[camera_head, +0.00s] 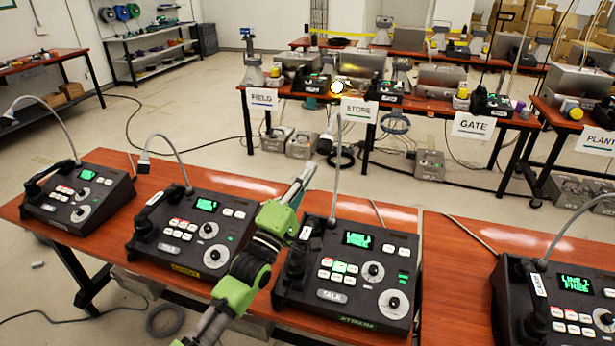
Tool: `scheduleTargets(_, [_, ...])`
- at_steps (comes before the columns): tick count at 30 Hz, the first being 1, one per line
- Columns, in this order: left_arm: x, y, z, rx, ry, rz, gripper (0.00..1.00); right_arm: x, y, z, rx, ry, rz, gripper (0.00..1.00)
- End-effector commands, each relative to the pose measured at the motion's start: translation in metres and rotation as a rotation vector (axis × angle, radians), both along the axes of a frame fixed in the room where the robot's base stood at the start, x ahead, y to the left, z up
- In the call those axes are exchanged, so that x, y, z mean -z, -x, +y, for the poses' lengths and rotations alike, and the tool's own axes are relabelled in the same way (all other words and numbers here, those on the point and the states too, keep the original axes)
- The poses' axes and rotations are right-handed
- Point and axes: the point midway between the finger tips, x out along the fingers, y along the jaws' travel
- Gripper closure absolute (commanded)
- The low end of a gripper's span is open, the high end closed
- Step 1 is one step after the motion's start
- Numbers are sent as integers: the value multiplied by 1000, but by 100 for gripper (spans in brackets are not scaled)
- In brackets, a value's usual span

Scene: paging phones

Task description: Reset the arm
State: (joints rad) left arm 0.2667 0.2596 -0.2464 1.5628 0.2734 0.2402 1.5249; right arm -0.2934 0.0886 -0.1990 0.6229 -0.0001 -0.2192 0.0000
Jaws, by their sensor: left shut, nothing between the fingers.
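My left arm (243,280), green and dark grey, reaches up from the bottom of the head view. Its gripper (303,178) is shut and empty, and points up and to the right. It is in front of the far edge of the wooden table, between two black paging phones. The phone to its right (350,290) has a TALK label, a lit green screen and a gooseneck microphone. The phone to its left (190,238) is partly covered by my arm. I cannot tell whether the arm touches either phone. My right gripper is not in view.
Farther back, a table carries labelled stations: FIELD (262,99), STORE (359,109), GATE (473,125). Open floor (200,120) lies behind the near table.

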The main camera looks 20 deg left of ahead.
Motion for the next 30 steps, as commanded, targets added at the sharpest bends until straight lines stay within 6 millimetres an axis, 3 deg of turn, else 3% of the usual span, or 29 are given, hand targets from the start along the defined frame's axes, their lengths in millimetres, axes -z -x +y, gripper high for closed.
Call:
scheduleTargets(4, [0,1,0,0,0,-1,100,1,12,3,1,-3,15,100])
scheduleTargets(10, [0,1,0,0,-1,1,100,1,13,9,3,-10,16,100])
scheduleTargets(14, [18,6,-5,-16,-58,49,100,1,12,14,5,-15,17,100])
scheduleTargets(17, [52,19,-15,-47,-188,145,100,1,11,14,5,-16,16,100])
scheduleTargets(19, [84,35,-21,-66,-324,238,100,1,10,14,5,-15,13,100])
scheduleTargets(23, [148,79,-28,-70,-616,419,100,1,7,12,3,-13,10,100])
scheduleTargets(26, [191,123,-27,-38,-844,550,100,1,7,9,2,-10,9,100])
scheduleTargets(30, [241,197,-19,65,-1154,717,100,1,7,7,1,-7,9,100])
